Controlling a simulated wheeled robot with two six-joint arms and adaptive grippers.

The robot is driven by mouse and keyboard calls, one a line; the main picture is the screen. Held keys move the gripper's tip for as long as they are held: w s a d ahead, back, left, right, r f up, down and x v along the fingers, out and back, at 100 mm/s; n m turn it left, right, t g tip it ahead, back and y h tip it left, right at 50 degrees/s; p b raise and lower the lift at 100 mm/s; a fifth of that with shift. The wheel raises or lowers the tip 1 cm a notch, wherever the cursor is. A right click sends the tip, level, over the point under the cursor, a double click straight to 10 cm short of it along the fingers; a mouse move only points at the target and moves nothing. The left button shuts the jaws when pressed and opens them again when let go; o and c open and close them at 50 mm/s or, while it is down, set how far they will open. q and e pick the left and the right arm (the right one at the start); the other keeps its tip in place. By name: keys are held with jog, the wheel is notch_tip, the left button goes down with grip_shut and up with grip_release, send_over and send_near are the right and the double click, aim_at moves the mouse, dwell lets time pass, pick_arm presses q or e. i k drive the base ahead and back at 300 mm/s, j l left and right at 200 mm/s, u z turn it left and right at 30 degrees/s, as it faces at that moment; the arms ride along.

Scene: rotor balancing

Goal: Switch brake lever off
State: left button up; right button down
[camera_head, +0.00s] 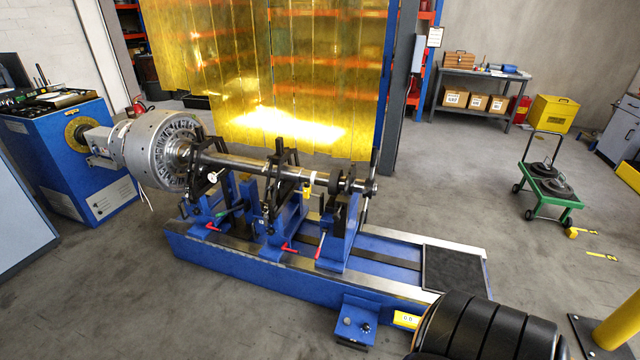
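The blue balancing machine (240,262) stands on the floor in the middle of the view. A steel rotor shaft (240,163) lies across its black supports, with a large silver drum (155,150) at the left end. Several levers are on the supports: one with a red handle (290,248), another red one (320,245), and one with a green grip (230,210). A dark upright bar (373,165) stands near the shaft's right end. I cannot tell which is the brake lever or how it is set. Neither of my grippers shows.
A blue drive cabinet (60,155) stands at the left. Yellow strip curtains (270,80) hang behind the machine. A ribbed black form (485,325) fills the bottom right, near a yellow post (622,325). A green cart (548,186) stands at the right. The floor between is clear.

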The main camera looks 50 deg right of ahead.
aim_at(325, 231)
jog(key=l+u, duration=0.1)
jog(key=l, duration=2.7)
